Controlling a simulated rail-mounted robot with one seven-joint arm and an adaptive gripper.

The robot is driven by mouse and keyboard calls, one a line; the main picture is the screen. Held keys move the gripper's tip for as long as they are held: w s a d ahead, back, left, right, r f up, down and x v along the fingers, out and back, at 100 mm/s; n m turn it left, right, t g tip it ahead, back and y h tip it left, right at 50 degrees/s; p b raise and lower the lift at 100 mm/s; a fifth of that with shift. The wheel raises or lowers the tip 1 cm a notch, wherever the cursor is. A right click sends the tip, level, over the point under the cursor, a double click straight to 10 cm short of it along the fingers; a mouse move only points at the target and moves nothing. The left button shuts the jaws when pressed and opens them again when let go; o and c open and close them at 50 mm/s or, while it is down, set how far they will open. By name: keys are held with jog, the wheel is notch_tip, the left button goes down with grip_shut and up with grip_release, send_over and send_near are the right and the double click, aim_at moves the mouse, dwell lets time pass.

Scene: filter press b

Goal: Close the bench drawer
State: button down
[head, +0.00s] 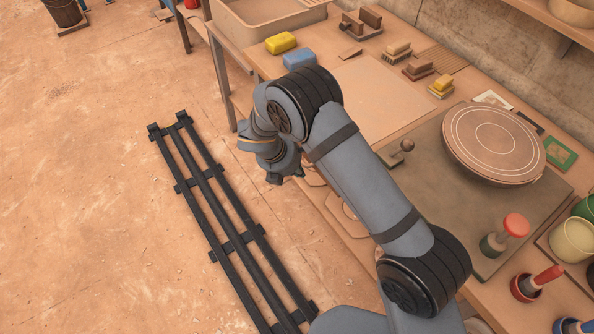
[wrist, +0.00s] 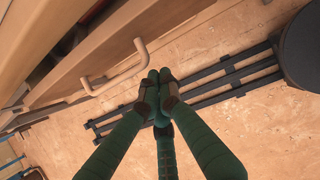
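The wooden drawer front (wrist: 100,58) of the bench crosses the upper left of the wrist view, with a pale bar handle (wrist: 121,76) on it. A darker recess shows behind its upper edge, so the drawer looks partly open; how far I cannot tell. In the head view my arm hides most of the gripper and the drawer front.
The bench top (head: 375,95) carries soap-like blocks, brushes, a round board (head: 493,143) and a red-topped stamp (head: 515,225). A black rail track (head: 215,215) runs along the floor beside the bench. The floor to the left is open.

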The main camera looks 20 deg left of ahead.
jog(key=w+d, duration=0.1)
jog(key=w, duration=0.1)
jog(key=w+d, duration=0.2)
jog(key=shift+d, duration=0.15)
jog(key=s+a+r, duration=0.3)
jog(key=s+r, duration=0.4)
jog(key=r, duration=0.1)
jog(key=shift+s+a+b, duration=0.25)
jog(key=shift+a+b, duration=0.05)
jog(key=shift+a, duration=0.1)
